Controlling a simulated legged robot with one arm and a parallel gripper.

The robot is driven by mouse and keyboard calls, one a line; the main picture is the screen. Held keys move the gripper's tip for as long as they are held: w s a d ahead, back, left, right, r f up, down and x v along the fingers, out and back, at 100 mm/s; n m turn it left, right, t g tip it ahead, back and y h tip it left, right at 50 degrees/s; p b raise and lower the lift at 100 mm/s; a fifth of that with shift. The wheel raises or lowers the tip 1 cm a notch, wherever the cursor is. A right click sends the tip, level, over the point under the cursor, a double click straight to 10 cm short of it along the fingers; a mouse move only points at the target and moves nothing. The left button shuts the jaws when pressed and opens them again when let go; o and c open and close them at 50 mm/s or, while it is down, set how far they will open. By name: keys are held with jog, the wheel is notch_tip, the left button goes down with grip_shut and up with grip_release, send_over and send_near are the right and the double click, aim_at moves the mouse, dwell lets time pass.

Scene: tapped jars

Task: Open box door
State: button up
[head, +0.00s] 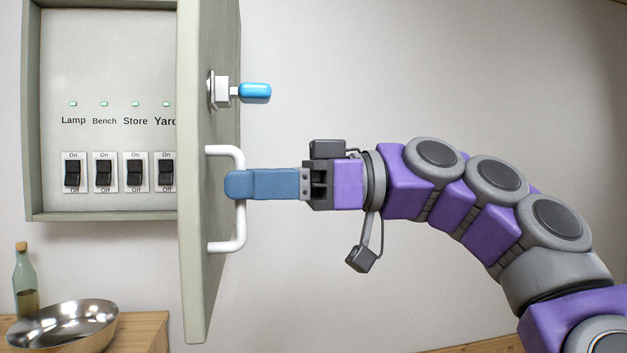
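A grey-green wall box (108,208) hangs at the left of the head view. Its door (193,270) stands swung out, seen nearly edge-on, so the inside shows. Inside are labelled black switches (103,172) under small green lights. The door's outer face has a white handle (240,228) and a blue-tipped latch knob (255,93) above it. My gripper (238,184) reaches in from the right. Its blue fingers lie across the upright bar of the handle and hide part of it. They look closed around the bar, with no gap showing between them.
A metal bowl (65,325) and a corked bottle (25,283) stand on a wooden surface (143,328) below the box at the lower left. A bare wall lies behind my arm. The space right of the door, around my arm, is free.

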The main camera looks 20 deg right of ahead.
jog(key=s+d+p, duration=0.2)
jog(key=d+p, duration=0.9)
jog(key=d, duration=0.7)
jog(key=shift+s+d, duration=0.15)
jog(key=shift+s, duration=0.15)
jog(key=shift+d, duration=0.15)
jog(key=shift+d, duration=0.3)
jog(key=shift+a, duration=0.15)
